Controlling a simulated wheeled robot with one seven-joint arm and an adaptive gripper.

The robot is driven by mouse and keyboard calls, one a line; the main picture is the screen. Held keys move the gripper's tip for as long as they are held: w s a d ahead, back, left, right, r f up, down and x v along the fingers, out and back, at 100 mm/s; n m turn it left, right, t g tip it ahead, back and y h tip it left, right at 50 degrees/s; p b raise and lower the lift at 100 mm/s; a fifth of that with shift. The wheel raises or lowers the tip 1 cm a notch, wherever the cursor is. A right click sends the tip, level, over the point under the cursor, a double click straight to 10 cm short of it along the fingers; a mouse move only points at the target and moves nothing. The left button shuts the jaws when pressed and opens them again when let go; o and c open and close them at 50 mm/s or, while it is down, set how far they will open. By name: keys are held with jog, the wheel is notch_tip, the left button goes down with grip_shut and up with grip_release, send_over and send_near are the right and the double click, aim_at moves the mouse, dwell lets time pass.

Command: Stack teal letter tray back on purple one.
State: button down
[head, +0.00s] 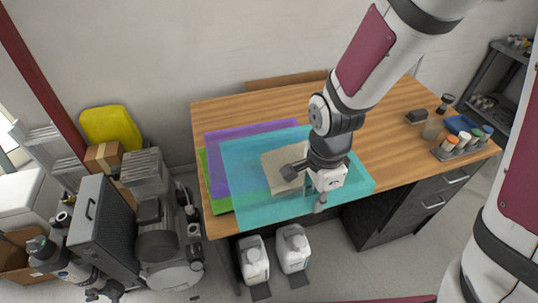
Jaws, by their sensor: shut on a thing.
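The teal letter tray (245,205) is a translucent sheet-like tray over the front middle of the wooden desk. A beige flat item (277,178) shows within its outline; I cannot tell whether it lies in or under it. The purple letter tray (222,142) shows behind and left of the teal one, which overlaps much of it and sits shifted toward the right and front. My gripper (318,205) points down at the teal tray's front side, right of its middle, and is shut on it. The fingertips are small, and the exact grip is partly hidden.
A green tray (218,205) shows at the left, below the purple one. A rack of bottles (462,143), a blue item (459,123) and a dark jar stand at the desk's right end. White jugs (293,248) stand on the floor in front. The desk's back strip is clear.

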aim_at(279, 162)
jog(key=shift+w+a+f+b, duration=0.1)
jog(key=shift+w+a+b, duration=0.1)
jog(key=shift+w+b, duration=0.7)
jog(key=shift+w+a+b, duration=0.15)
jog(key=shift+w+b, duration=0.3)
jog(key=shift+b, duration=0.8)
jog(key=shift+w+a+b, duration=0.1)
jog(key=shift+b, duration=1.25)
jog(key=shift+s+a+f+b, duration=0.15)
jog(key=shift+s+f+b, duration=0.05)
jog(key=shift+b, duration=0.95)
jog(key=w+a, duration=0.2)
jog(key=w, duration=0.1)
jog(key=w+a, duration=0.2)
jog(key=w, duration=0.2)
jog(key=w+a+f, duration=0.1)
jog(key=w+a, duration=0.1)
jog(key=w, duration=0.2)
jog(key=shift+w+a, duration=0.1)
jog(key=shift+a, duration=0.05)
jog(key=shift+w+f, duration=0.1)
jog(key=shift+f, duration=1.7)
